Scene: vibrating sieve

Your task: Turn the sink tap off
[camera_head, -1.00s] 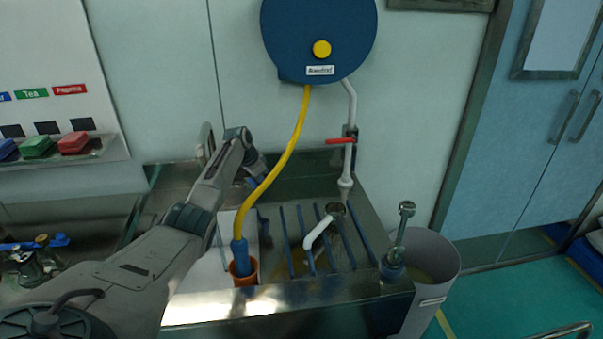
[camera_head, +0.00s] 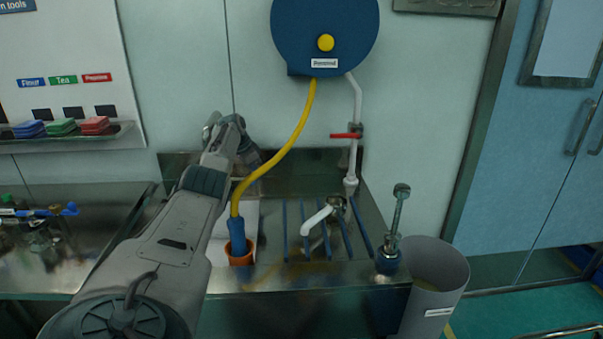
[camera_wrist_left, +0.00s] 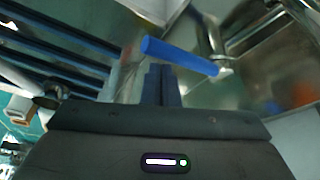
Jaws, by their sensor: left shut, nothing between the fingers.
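In the left wrist view a blue lever (camera_wrist_left: 180,55) crosses in front of my fingers, with its right end at a metal tap (camera_wrist_left: 216,38). My left gripper (camera_wrist_left: 162,72) is shut and empty, its fingertips right at the lever's near side; I cannot tell whether they touch it. In the head view my left arm reaches over the counter to the wall, and my left gripper (camera_head: 250,158) is partly hidden by the arm. The blue lever does not show clearly there. My right gripper is out of view.
A yellow hose (camera_head: 290,140) hangs from a blue wall unit (camera_head: 325,35) to an orange cup (camera_head: 240,258), close beside my arm. A white pipe with a red handle (camera_head: 346,135) runs down at the right. A grey bin (camera_head: 432,285) stands beyond the counter's right end.

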